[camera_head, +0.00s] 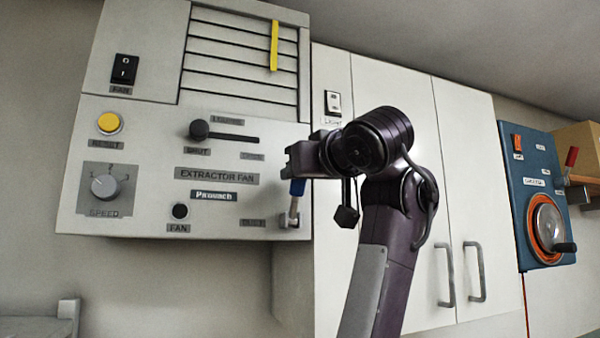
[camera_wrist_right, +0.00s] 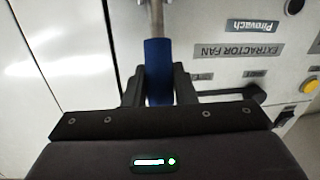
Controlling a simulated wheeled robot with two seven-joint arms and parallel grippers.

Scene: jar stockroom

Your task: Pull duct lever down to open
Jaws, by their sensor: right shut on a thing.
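The duct lever has a blue grip (camera_head: 297,187) on a metal shaft that rises from a small bracket at the lower right corner of the extractor fan panel (camera_head: 225,205). The lever points up. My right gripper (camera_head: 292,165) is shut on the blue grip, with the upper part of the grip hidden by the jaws. In the right wrist view the blue grip (camera_wrist_right: 158,58) sits between the two dark fingers of the right gripper (camera_wrist_right: 158,82), and the shaft runs out past it. My left gripper is not in view.
The panel also carries a black slider knob (camera_head: 199,130), a yellow button (camera_head: 109,123), a speed dial (camera_head: 104,187) and a black fan knob (camera_head: 180,211). White cabinet doors (camera_head: 460,170) with handles stand right of it. A blue box (camera_head: 535,185) hangs farther right.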

